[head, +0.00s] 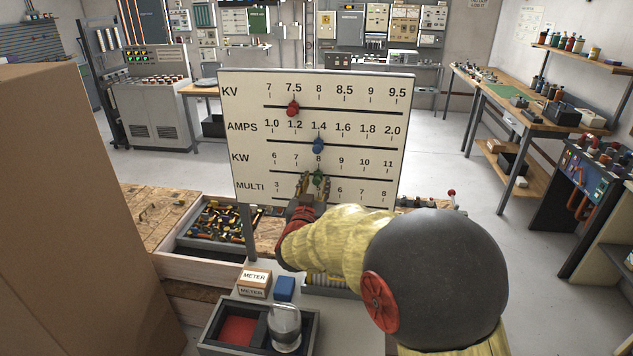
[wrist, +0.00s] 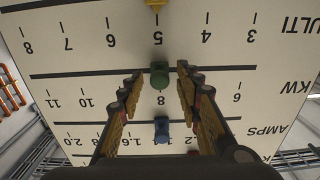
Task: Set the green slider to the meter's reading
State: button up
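The white board (head: 412,100) has four scales: KV, AMPS, KW and MULTI. The green slider (head: 318,178) sits on the KW line at about 8; in the wrist view, which is upside down, the green slider (wrist: 159,78) lines up with the 8. My gripper (head: 315,182) is at the KW line. In the wrist view my gripper (wrist: 158,70) is open, one finger on each side of the green knob, with a gap at both sides. A small box labelled METER (head: 254,281) stands below the board; no reading is legible on it.
The red slider (head: 293,108) is near 7.5 on KV, the blue slider (head: 318,146) near 1.4 on AMPS. A yellow slider (wrist: 156,3) is on MULTI. A blue block (head: 284,288) and a tray with a glass jar (head: 285,328) stand below. A large brown box (head: 75,210) fills the left.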

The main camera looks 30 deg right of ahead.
jog(key=v, duration=1)
jog(key=shift+s+a, duration=0.2)
jog(key=shift+s, duration=0.05)
